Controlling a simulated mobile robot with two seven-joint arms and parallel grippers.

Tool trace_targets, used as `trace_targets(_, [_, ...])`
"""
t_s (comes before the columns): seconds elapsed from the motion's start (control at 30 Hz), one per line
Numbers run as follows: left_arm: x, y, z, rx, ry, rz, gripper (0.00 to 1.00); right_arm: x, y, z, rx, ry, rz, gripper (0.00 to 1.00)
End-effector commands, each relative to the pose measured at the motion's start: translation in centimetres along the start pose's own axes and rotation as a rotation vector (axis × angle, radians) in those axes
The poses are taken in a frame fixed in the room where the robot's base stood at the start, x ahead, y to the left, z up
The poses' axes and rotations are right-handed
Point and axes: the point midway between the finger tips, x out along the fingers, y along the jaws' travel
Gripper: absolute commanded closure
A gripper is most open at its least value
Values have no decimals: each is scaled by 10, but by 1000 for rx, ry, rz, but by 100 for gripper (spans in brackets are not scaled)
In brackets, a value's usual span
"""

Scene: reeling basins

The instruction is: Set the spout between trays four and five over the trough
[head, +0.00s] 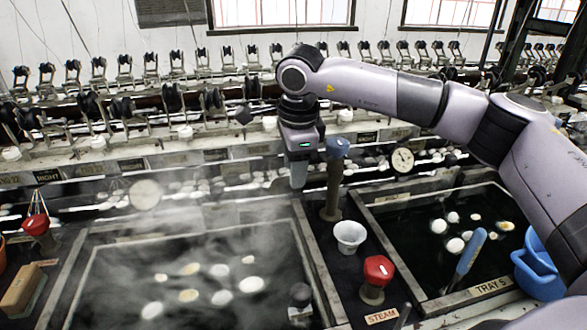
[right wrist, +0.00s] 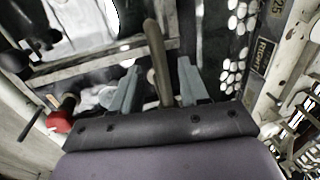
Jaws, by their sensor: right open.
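The spout (head: 332,190) is an upright brownish pipe with a blue top, standing on the dark divider between the steaming left tray (head: 312,245) and tray five (head: 395,250) on the right. In the right wrist view, the spout (right wrist: 157,60) shows as a bent pipe between my fingers. My right gripper (head: 298,174) points down just left of the spout in the head view. Its two grey fingers (right wrist: 160,88) are apart, one on each side of the pipe; whether either touches it I cannot tell. I cannot make out which part is the trough. My left gripper is out of view.
A white cup (head: 350,236) and a red steam knob (head: 376,272) stand on the divider in front of the spout. A blue-handled tool (head: 468,252) and a blue container (head: 540,268) are at tray five. Steam blurs the left tray. Reeling machinery lines the back.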

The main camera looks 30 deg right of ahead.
Motion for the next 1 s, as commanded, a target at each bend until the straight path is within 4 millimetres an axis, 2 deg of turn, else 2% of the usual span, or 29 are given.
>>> trace_targets(0.13, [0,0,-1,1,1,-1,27,11,0,0,0,-1,1,56])
trace_targets(0.4, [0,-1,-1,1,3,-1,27,13,0,0,0,-1,0,56])
trace_targets(0.47, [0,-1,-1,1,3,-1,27,13,0,0,0,-1,0,72])
trace_targets(0.53, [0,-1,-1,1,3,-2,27,13,0,0,0,-1,0,95])
trace_targets(0.57, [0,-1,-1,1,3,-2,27,13,0,0,0,-1,0,100])
trace_targets(1.0, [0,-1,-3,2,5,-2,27,14,-5,1,53,9,0,100])
